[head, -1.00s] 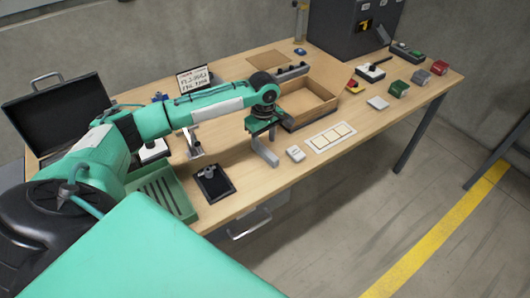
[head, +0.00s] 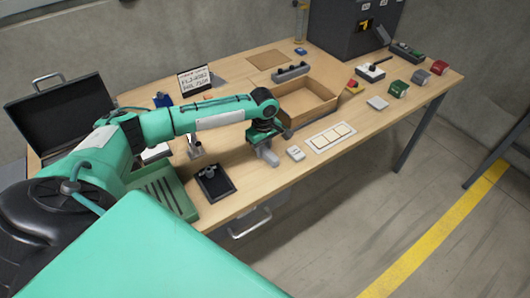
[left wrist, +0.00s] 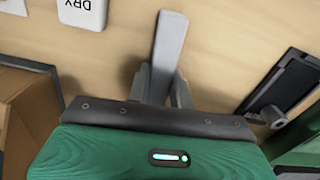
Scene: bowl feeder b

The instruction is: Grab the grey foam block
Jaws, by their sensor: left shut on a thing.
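The grey foam block (head: 270,157) lies at the front of the wooden table, left of a small white block, and its upper end is hidden under my left gripper. In the left wrist view the block (left wrist: 169,40) is a long light-grey bar reaching out from between the grey fingers. My left gripper (head: 263,143) points down over it; in the left wrist view the gripper (left wrist: 162,88) is shut on the block's near end. I cannot tell whether the block touches the table. My right gripper is not in view.
An open wooden box (head: 312,104) stands just behind the gripper. A white block marked DRY (left wrist: 84,12) and a white tiled panel (head: 330,138) lie to the right. A black tray (head: 216,187) and a green slotted tray (head: 172,192) are on the left.

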